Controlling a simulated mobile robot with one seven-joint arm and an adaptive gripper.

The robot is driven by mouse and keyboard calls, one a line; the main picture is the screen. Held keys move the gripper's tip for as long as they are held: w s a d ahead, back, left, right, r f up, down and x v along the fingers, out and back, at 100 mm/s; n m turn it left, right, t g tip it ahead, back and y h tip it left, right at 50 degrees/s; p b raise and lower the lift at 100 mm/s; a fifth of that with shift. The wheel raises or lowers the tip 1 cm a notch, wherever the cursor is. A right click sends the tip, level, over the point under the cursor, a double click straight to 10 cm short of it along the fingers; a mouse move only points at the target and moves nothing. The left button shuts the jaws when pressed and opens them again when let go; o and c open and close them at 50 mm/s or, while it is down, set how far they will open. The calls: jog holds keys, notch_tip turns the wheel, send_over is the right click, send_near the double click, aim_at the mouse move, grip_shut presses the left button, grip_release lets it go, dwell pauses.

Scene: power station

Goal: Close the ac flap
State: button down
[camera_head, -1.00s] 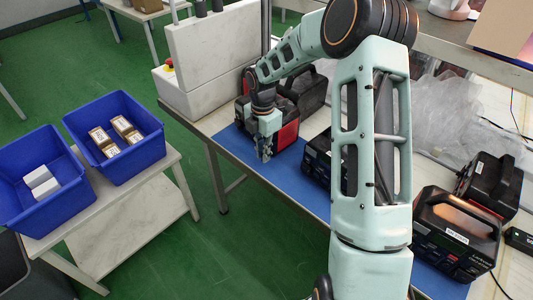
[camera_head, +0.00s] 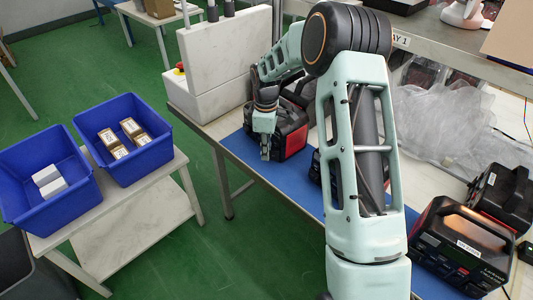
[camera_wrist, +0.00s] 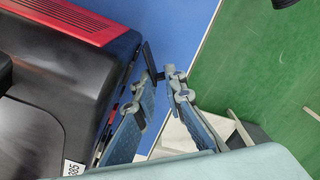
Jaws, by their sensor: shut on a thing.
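A black and red power station (camera_head: 291,136) stands at the far left end of the blue mat. It also fills the left of the wrist view (camera_wrist: 55,85). My gripper (camera_head: 265,157) is at its front left side, pointing down. In the wrist view my gripper's (camera_wrist: 163,77) fingertips are close together beside the station's front. A thin dark flap (camera_wrist: 149,60) sticks out from the station and reaches the fingertips, which are shut on it. Its hinge and most of the station's front are hidden by my fingers and arm.
More power stations (camera_head: 462,245) stand at the right of the workbench. A white cabinet (camera_head: 228,60) rises behind the station. Two blue bins (camera_head: 130,175) with boxes stand on a side table. Green floor lies clear between table and bench.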

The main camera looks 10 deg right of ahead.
jog(key=shift+w+m, duration=0.2)
jog(key=shift+m, duration=0.6)
jog(key=c, duration=2)
grip_release()
jog(key=shift+c, duration=0.2)
jog(key=shift+w, duration=0.1)
